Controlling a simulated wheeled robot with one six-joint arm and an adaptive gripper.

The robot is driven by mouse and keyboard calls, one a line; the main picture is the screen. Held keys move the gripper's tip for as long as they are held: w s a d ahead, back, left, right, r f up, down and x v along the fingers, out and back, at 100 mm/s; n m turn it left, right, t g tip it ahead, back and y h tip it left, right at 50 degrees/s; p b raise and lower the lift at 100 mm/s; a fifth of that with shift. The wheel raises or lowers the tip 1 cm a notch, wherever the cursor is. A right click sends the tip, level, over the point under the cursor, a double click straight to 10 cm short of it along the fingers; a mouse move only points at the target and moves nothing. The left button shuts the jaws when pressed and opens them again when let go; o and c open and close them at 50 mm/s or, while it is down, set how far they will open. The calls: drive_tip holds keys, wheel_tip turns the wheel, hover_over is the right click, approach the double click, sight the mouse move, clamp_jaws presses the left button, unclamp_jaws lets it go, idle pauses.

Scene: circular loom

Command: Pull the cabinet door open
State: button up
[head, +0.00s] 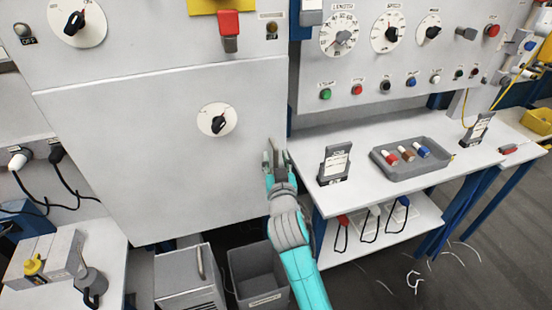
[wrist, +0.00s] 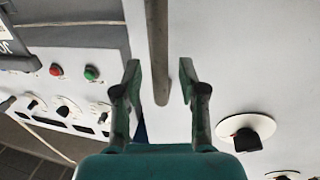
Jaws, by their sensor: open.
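The cabinet door (head: 130,150) is a large pale grey panel in the head view, with a black rotary knob on a white disc (head: 217,121). It looks shut, with no clear gap at its edges. My gripper (head: 274,152) is at the door's right edge, fingers pointing up. In the wrist view the door (wrist: 250,60) fills the right side, and a grey bar handle (wrist: 158,45) runs down from the top. My open gripper (wrist: 161,78) has one finger on each side of the handle, with a visible gap to each. In the head view my fingers largely hide the handle.
Right of the door, a white bench (head: 360,205) carries a grey tray (head: 412,175) of coloured parts and a dark card stand (head: 335,165). Below the door are a grey bin (head: 240,290) and a small grey box with a handle (head: 185,285). A control panel (head: 400,90) is above the bench.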

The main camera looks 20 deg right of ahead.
drive_tip(key=shift+w+d, duration=0.1)
drive_tip(key=shift+w, duration=0.2)
clamp_jaws()
